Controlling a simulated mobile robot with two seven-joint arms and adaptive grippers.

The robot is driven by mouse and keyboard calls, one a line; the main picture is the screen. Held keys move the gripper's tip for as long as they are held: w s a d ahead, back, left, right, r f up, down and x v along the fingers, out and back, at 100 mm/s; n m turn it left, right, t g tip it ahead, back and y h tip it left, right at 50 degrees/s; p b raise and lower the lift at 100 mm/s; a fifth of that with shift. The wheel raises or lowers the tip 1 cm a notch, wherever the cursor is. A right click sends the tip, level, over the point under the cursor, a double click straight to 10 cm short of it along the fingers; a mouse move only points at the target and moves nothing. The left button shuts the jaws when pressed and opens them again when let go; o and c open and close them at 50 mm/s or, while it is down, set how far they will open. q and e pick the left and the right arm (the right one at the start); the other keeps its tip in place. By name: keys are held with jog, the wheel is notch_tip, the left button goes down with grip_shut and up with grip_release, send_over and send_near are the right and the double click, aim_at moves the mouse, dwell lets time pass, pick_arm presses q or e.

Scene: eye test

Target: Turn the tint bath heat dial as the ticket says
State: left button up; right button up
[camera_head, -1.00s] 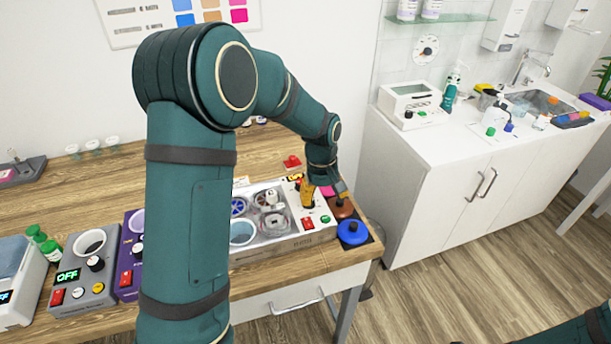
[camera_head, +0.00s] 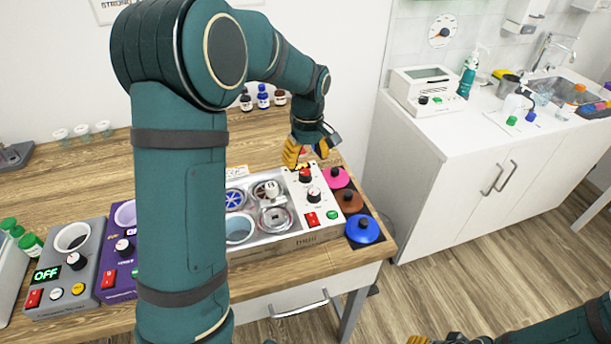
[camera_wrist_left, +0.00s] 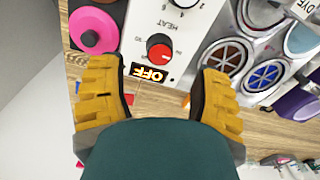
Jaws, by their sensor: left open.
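The tint bath (camera_head: 290,240) is a metal tray of round cups with a white control panel at its right end. A red-capped dial (camera_head: 305,175) sits at the panel's far end. In the left wrist view this dial (camera_wrist_left: 160,50) lies between the word HEAT and a lit display (camera_wrist_left: 150,73) reading OFF. A second, black knob (camera_head: 314,194) sits nearer the front. My left gripper (camera_head: 308,153) is open and empty, above and behind the red dial, apart from it. Its spread yellow fingers show in the left wrist view (camera_wrist_left: 158,68). My right gripper (camera_head: 435,340) is mostly cut off below.
Pink (camera_head: 336,177), brown (camera_head: 349,201) and blue (camera_head: 363,229) lids lie right of the panel. A red switch (camera_head: 312,220) is on its front. A purple unit (camera_head: 118,270) and a grey unit (camera_head: 70,285) stand left. Small bottles (camera_head: 263,98) stand behind.

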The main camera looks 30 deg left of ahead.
aim_at(306, 172)
pick_arm(q)
jog(key=shift+f+b, duration=0.45)
jog(key=shift+f, duration=2.25)
grip_shut()
